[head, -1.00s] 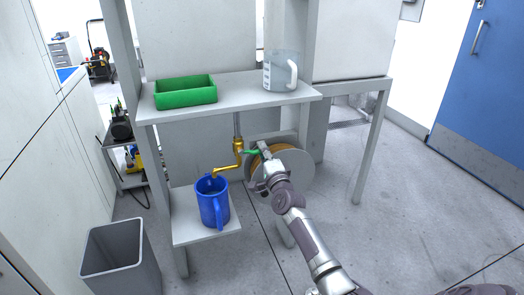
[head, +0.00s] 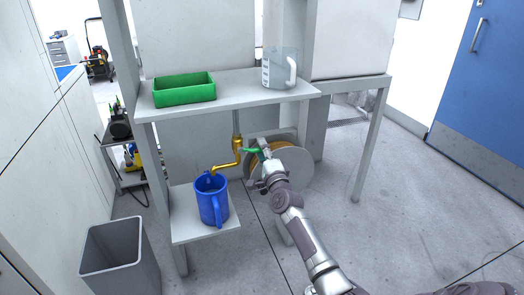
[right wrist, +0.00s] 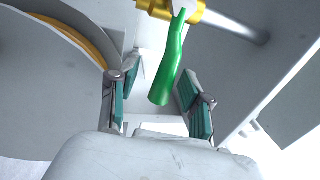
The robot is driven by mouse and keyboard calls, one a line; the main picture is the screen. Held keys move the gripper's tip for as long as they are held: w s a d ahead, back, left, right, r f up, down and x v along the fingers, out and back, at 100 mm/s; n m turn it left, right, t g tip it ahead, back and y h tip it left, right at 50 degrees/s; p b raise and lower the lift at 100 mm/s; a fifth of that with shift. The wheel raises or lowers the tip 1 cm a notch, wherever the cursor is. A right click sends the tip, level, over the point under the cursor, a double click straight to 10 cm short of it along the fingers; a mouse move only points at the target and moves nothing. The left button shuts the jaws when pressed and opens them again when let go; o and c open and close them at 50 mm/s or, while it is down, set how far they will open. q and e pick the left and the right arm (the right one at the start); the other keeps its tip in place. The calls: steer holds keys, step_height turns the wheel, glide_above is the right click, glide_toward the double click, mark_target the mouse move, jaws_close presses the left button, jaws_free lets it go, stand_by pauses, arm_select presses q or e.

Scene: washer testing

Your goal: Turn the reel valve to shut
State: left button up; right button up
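The valve is a brass tap (head: 237,147) with a green lever handle (head: 250,150), on a pipe below the shelf, left of the hose reel (head: 292,165). In the right wrist view the green handle (right wrist: 170,62) hangs from the brass body (right wrist: 180,10). My right gripper (head: 263,149) is at the handle's right end. In the right wrist view my right gripper (right wrist: 157,80) is open, one finger on each side of the handle's free end, with gaps on both sides. My left gripper is not in view.
A blue jug (head: 211,198) stands under the spout on a low shelf (head: 190,236). A green bin (head: 184,88) and a clear jug (head: 279,68) stand on the upper shelf (head: 235,93). A grey bin (head: 118,255) is on the floor at left. Open floor lies to the right.

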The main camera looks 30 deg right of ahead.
steer(key=shift+r, duration=0.1)
steer(key=shift+s, duration=0.2)
steer(key=v, duration=1.1)
steer(key=shift+s, duration=0.3)
steer(key=shift+a+f, duration=0.15)
steer(key=shift+f, duration=0.1)
